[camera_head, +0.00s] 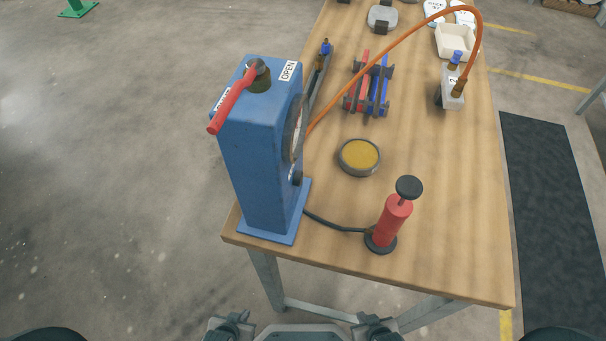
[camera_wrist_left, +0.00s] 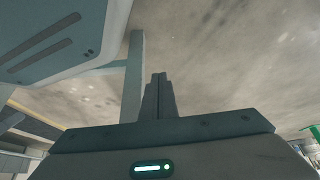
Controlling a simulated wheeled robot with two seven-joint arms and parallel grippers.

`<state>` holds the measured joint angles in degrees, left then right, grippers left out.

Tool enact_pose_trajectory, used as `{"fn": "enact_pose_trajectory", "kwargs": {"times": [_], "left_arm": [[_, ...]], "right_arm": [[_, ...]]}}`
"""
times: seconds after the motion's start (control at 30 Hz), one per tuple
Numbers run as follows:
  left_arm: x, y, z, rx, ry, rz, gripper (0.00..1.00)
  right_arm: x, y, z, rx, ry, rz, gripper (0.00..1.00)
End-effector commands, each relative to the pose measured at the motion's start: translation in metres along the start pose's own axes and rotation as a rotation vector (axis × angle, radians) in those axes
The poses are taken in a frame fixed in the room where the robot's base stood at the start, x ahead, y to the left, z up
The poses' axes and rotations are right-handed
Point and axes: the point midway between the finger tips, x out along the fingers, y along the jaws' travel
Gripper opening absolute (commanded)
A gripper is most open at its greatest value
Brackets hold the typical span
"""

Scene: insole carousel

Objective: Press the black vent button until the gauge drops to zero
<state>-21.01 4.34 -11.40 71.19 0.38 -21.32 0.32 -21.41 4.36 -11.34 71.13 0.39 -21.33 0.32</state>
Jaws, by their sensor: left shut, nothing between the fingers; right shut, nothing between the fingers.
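A blue housing (camera_head: 262,165) stands upright at the table's near left corner. Its gauge (camera_head: 294,132) is on the right-hand face and seen almost edge-on, so I cannot read the needle. A small black button (camera_head: 297,177) sticks out below the gauge; it looks like the vent button. My left gripper (camera_head: 232,322) and my right gripper (camera_head: 374,322) are at the bottom of the head view, short of the table's front edge, apart from everything. Both are shut and empty. The left wrist view shows my left gripper's fingers (camera_wrist_left: 159,95) together, with floor beyond.
A red lever (camera_head: 233,98) tops the housing. A red hand pump (camera_head: 392,222) with a black knob stands right, joined by a black hose (camera_head: 335,227). A round yellow-filled dish (camera_head: 360,156) lies behind it. An orange hose (camera_head: 400,48) arches across the table. The table's front right is clear.

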Motion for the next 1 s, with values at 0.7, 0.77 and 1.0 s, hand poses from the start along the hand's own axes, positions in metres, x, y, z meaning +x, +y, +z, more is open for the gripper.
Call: {"fn": "enact_pose_trajectory", "kwargs": {"times": [0.7, 0.77, 1.0], "left_arm": [[-0.004, 0.003, 0.020, -0.003, -0.026, 0.002, 0.00], [-0.004, 0.003, 0.020, -0.003, -0.026, 0.002, 0.00], [-0.002, 0.002, 0.014, -0.002, -0.018, 0.002, 0.00]], "right_arm": [[0.000, -0.001, 0.003, 0.000, -0.004, -0.001, 0.00], [-0.001, -0.001, 0.005, 0.000, -0.006, -0.001, 0.00], [-0.001, -0.001, 0.006, 0.000, -0.009, -0.001, 0.00]]}}
